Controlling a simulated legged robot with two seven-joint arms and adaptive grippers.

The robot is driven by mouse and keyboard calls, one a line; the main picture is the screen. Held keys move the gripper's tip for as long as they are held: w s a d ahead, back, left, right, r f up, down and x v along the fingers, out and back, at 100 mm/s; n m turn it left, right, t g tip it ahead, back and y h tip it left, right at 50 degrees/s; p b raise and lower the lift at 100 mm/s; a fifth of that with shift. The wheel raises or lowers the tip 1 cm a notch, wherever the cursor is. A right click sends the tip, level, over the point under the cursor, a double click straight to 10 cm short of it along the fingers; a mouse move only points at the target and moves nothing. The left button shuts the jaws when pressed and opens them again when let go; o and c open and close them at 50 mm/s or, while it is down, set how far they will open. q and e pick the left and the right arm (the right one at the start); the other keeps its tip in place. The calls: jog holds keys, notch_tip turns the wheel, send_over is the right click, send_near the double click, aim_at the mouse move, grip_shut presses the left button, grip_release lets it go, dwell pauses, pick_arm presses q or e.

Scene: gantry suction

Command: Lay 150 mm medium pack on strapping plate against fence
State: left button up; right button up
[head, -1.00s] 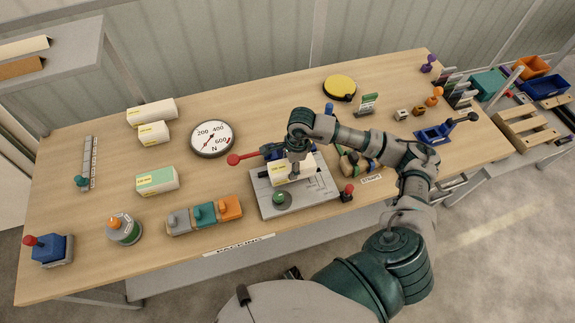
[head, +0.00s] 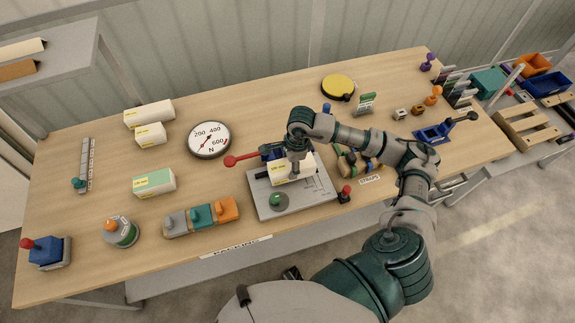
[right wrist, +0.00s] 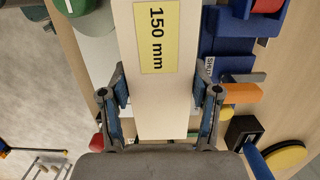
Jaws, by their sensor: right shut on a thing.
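The 150 mm pack (head: 291,173) is a cream box with a yellow label. In the right wrist view its label (right wrist: 157,37) reads "150 mm". My right gripper (head: 296,160) is shut on the pack, with one finger on each side in the wrist view (right wrist: 166,92). The pack is over the back part of the grey strapping plate (head: 314,193). Whether it touches the plate or the fence is unclear, since the gripper and pack hide that area. A green knob (head: 278,201) stands at the plate's front. My left gripper is not in view.
A blue block with a red-tipped lever (head: 232,161) stands just behind the plate. A red-topped post (head: 345,192) is at its right corner. A round gauge (head: 209,140), a green-labelled pack (head: 153,182) and coloured blocks (head: 202,215) lie to the left.

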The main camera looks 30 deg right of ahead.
jog(key=shift+d+f, duration=0.1)
jog(key=shift+d, duration=0.05)
jog(key=shift+w+a+r, duration=0.1)
jog(key=shift+a+r, duration=0.1)
jog(key=shift+a, duration=1)
jog(key=shift+d+f, duration=0.2)
jog(key=shift+d, duration=0.4)
jog(key=shift+a+r, duration=0.2)
jog(key=shift+a, duration=0.7)
jog(key=shift+d, duration=0.1)
